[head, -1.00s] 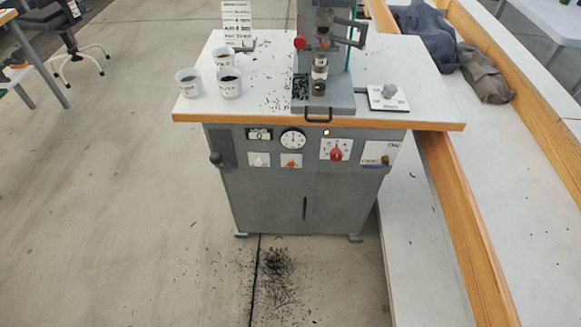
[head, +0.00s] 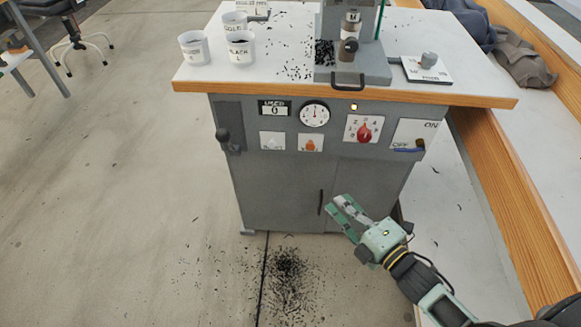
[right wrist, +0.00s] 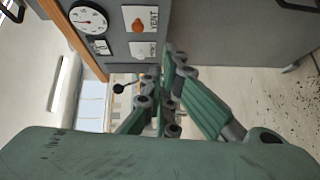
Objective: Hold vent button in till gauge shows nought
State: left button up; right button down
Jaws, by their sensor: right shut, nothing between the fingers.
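The vent button (head: 310,146) is an orange knob on a small white plate on the grey cabinet front. It also shows in the right wrist view (right wrist: 138,26), beside the word VENT. The round white gauge (head: 314,114) sits just above it and shows in the right wrist view too (right wrist: 88,22); I cannot read its needle surely. My right gripper (head: 340,204) is shut and empty, in front of the cabinet doors, below and right of the button, apart from it. Its green fingers (right wrist: 166,78) show in the right wrist view. My left gripper is out of view.
A red selector knob (head: 365,134), an on/off switch plate (head: 415,133) and a counter (head: 275,109) share the panel. A black-knobbed lever (head: 222,135) is at its left. The wooden table edge (head: 340,94) overhangs the panel. Cups (head: 194,48) stand on top.

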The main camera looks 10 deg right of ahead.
aim_at(311, 144)
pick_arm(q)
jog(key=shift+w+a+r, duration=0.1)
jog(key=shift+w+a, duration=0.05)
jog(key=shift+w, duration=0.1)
pick_arm(e)
jog(key=a+r+n+y, duration=0.1)
jog(key=a+r+n, duration=0.1)
jog(key=r, duration=0.1)
jog(key=shift+a+r+y, duration=0.2)
jog(key=shift+r+y, duration=0.05)
jog(key=shift+y, duration=0.15)
jog(key=shift+w, duration=0.1)
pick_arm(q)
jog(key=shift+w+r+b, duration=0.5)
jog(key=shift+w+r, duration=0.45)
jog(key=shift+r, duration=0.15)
pick_arm(e)
jog(key=w+d+x, duration=0.1)
jog(key=d+x, duration=0.1)
jog(key=x, duration=1)
jog(key=shift+w+d+r, duration=0.15)
jog(key=shift+w, duration=0.35)
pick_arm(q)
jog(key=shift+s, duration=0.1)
